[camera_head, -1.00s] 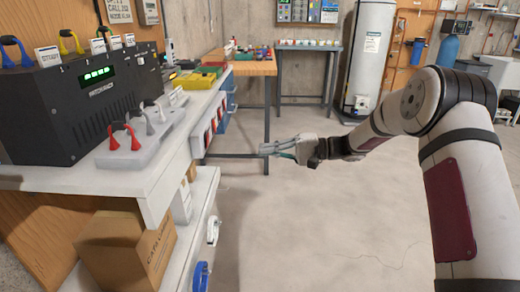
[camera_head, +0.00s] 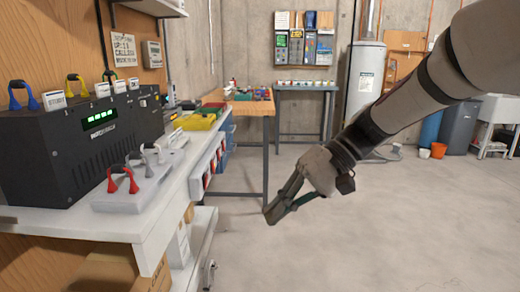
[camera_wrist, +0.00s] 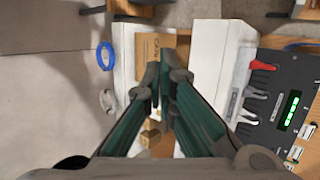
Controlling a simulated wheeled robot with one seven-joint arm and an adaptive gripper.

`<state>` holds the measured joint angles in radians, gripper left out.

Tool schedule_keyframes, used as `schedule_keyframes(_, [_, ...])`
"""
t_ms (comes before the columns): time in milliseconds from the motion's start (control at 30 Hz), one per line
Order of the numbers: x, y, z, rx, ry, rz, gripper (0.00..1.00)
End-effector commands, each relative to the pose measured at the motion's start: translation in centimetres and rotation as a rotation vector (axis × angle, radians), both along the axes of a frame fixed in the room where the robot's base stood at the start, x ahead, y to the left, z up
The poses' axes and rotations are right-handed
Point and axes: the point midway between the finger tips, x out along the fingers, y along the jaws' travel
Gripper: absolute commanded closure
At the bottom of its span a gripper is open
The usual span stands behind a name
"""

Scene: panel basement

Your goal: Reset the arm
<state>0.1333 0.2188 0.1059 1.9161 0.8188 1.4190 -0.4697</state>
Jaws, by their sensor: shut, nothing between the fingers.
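My gripper (camera_head: 270,216) is in the middle of the head view, over the open floor to the right of the white bench (camera_head: 150,222). Its fingers point down and to the left and are closed together with nothing between them. In the wrist view, my gripper (camera_wrist: 158,72) shows two green-grey fingers meeting at the tips. Below them are the lower shelf with a cardboard box (camera_wrist: 150,46) and the bench edge. The gripper touches nothing that I can see.
A black panel box (camera_head: 85,140) and a grey block with red and grey handles (camera_head: 135,188) stand on the bench. A wooden table (camera_head: 250,107) and a water heater (camera_head: 364,75) are behind. A blue ring (camera_wrist: 105,56) shows in the wrist view.

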Motion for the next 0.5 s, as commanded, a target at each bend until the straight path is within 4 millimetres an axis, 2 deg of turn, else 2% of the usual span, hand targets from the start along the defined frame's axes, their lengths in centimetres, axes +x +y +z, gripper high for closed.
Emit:
schedule_keyframes(33, [-2.0, -0.5, 0.5, -0.055, -0.010, 0.006, 1.00])
schedule_keyframes(233, [-9.3, -3.4, 1.1, -0.268, -0.036, 0.007, 1.00])
schedule_keyframes(500, [-18.2, -8.3, 0.2, -0.538, -0.096, -0.034, 1.00])
